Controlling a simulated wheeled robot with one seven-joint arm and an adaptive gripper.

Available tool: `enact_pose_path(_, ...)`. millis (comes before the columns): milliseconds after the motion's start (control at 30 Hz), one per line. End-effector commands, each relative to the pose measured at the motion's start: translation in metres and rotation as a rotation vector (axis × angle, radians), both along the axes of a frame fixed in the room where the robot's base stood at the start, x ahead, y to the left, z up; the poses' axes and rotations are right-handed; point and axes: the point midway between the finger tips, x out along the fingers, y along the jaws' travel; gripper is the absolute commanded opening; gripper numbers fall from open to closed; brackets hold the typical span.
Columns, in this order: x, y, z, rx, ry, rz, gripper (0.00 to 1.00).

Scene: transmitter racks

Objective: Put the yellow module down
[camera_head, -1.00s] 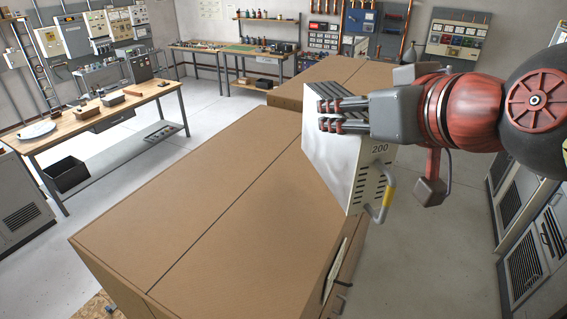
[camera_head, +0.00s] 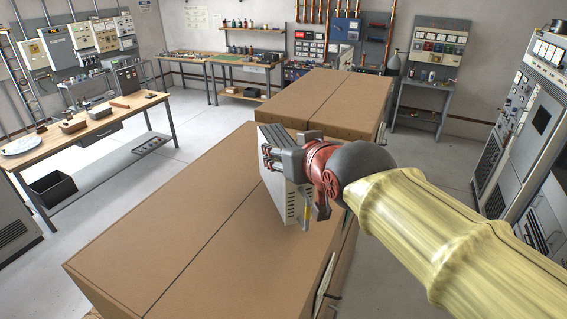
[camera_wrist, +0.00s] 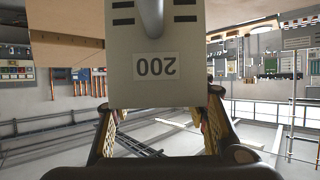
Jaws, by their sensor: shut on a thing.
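The module is over the right side of the near brown carton (camera_head: 190,210). I cannot tell whether its underside touches the carton. The gripper hides part of the module.
A second brown carton (camera_head: 325,98) stands behind the near one. A wooden workbench (camera_head: 88,124) with small items is at left. Grey cabinets (camera_head: 535,125) line the right. The near carton's left and front top is bare. Open floor (camera_head: 215,112) lies between the bench and cartons.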

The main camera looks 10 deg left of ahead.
Motion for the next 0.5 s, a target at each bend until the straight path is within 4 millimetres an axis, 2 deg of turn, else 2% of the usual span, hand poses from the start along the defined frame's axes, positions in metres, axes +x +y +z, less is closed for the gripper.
enact_pose_path(67,0.002,0.002,0.001,0.003,-0.006,0.000,0.00)
enact_pose_path(333,0.007,0.006,-0.028,0.002,-0.005,0.000,0.00)
enact_pose_path(500,0.007,0.006,-0.036,0.005,-0.007,0.001,0.00)
